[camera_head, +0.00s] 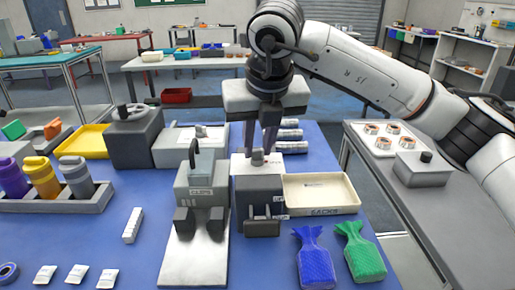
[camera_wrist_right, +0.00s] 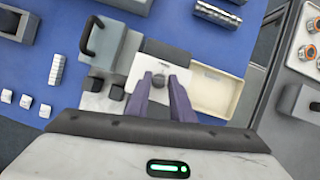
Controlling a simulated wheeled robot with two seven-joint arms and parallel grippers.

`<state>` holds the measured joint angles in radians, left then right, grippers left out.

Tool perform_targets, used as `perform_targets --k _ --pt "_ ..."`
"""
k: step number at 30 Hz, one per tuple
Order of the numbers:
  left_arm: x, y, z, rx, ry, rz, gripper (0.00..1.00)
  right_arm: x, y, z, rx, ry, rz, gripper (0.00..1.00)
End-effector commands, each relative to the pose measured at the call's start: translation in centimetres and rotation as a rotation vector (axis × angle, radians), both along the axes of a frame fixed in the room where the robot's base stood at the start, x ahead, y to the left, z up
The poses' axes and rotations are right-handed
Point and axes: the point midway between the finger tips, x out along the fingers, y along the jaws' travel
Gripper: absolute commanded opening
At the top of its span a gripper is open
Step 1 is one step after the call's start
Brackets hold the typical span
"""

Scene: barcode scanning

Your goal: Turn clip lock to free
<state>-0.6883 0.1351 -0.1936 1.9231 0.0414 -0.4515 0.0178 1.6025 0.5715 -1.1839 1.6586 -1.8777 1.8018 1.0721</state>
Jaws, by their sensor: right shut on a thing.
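The clip lock is a grey and white block (camera_head: 259,188) in the middle of the blue table, with a small dark knob (camera_head: 257,157) on its white top plate. My right gripper (camera_head: 261,150) points down from above, its dark fingers shut on this knob. In the right wrist view the knob (camera_wrist_right: 158,81) sits between the ends of the purple-grey fingers (camera_wrist_right: 159,94). Small labels on the block's right side are too small to read surely. The knob's pointing direction is not clear. My left gripper is not in view.
A grey clip machine (camera_head: 201,185) with a handle stands close on the left. A cream tray (camera_head: 321,194) lies close on the right. Blue (camera_head: 314,258) and green (camera_head: 359,252) bags lie in front. A bottle rack (camera_head: 50,203) is at the left.

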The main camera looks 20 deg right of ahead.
Motion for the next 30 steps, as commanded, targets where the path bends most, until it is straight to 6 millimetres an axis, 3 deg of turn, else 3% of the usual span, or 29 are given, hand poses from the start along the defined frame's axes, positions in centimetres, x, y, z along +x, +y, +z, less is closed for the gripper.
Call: perform_targets --k 14,30 --pt "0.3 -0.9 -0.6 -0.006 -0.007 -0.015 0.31 0.1 -0.4 0.1 0.005 -0.002 0.441 0.0" --pt "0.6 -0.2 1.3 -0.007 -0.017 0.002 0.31 0.3 -0.7 0.4 0.005 -0.002 0.952 0.0"
